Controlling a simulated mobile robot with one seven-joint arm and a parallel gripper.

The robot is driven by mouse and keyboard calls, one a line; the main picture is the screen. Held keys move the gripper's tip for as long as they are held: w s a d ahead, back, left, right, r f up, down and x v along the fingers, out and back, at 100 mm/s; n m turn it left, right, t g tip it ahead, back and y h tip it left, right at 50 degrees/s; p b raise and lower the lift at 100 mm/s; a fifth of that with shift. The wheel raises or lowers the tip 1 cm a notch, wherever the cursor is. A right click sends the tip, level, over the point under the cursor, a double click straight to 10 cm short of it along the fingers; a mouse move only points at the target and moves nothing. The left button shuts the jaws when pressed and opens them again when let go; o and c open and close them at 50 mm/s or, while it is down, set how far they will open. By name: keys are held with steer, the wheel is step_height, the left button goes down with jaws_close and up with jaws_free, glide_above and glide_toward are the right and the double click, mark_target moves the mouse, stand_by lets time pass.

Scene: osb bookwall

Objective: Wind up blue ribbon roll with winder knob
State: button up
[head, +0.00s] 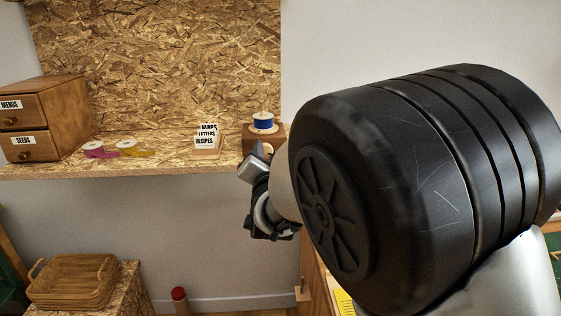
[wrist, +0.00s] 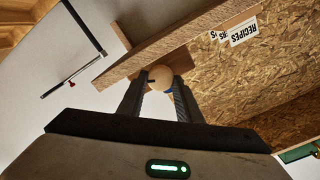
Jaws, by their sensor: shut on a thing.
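The blue ribbon roll (head: 263,122) sits with a white rim on top of a wooden block (head: 249,134) at the right end of the OSB shelf. My gripper (head: 265,151) is at the front of that block, largely hidden by my arm in the head view. In the wrist view my gripper (wrist: 158,84) has its two fingers on either side of a round wooden knob (wrist: 162,73) and is shut on it. A bit of the blue roll (wrist: 169,91) shows by the knob there. No loose blue ribbon is visible.
A labelled card stack (head: 207,139) stands nearer the block. A drawer cabinet (head: 45,118) fills the left end.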

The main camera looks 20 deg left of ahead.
stand_by(0.4)
steer(key=o, duration=1)
steer(key=shift+o, duration=0.2)
steer(key=shift+f, duration=0.1)
steer(key=shift+p, duration=0.35)
